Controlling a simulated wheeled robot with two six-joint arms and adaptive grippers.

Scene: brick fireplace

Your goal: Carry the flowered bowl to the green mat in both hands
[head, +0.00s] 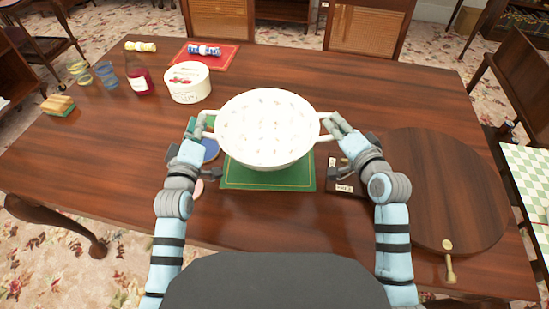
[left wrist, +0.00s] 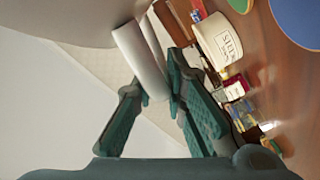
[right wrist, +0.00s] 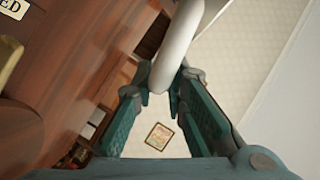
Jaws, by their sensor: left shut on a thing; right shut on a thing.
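The flowered bowl (head: 267,128) is white with small flower marks inside and a handle on each side. In the head view it hangs level over the green mat (head: 268,179), hiding the mat's far part. A gap between bowl and mat is likely, but its height is hard to tell. My left gripper (head: 200,130) is shut on the bowl's left handle, which shows between the fingers in the left wrist view (left wrist: 148,65). My right gripper (head: 335,128) is shut on the right handle, seen in the right wrist view (right wrist: 177,50).
A white round tub (head: 187,83), a dark red bottle (head: 138,76), glasses (head: 107,75) and a red mat (head: 205,56) stand at the back left. A blue disc (head: 210,150) lies left of the green mat. A round wooden board (head: 445,190) lies at right.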

